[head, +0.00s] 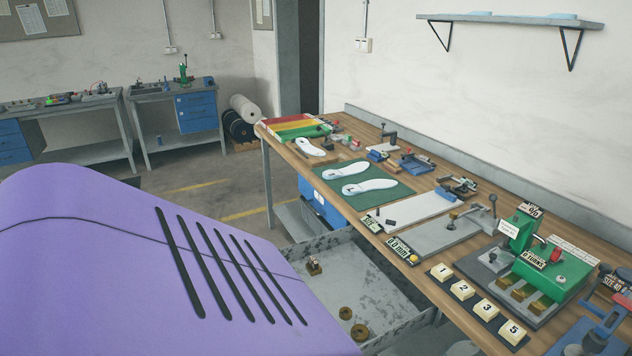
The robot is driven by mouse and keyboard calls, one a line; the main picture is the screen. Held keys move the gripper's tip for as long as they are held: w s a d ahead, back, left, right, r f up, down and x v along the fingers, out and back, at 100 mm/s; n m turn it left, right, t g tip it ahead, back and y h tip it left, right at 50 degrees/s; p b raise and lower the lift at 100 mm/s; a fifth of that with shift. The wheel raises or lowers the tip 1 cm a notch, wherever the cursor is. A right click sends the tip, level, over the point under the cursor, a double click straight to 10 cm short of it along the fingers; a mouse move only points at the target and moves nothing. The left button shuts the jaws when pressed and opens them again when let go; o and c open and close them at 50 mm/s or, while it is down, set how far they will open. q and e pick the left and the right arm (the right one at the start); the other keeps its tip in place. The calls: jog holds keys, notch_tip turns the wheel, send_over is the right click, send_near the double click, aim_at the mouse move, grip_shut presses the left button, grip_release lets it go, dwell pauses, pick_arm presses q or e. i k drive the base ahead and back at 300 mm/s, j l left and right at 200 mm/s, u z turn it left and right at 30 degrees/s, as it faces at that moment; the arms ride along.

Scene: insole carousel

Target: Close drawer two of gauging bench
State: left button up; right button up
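The gauging bench (405,208) runs along the right wall with a wooden top. Below its front edge a grey metal drawer (385,285) is pulled out. A few round brass parts and a small brass-and-grey piece lie in it. A large purple cover of my own body fills the lower left and hides the drawer's near left part and its front. I cannot read a drawer number. A blue drawer unit (322,205) under the bench farther back looks shut. Neither gripper can be made out, so their places relative to the drawer are hidden.
On the bench lie white insoles (369,186) on a green mat, a green press (555,270), and numbered blocks (462,290) near the front edge. Another bench (65,153) with blue drawers stands at the back left. The floor between the benches is open.

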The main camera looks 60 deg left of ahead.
aim_at(356, 275)
jog(key=u, duration=2.2)
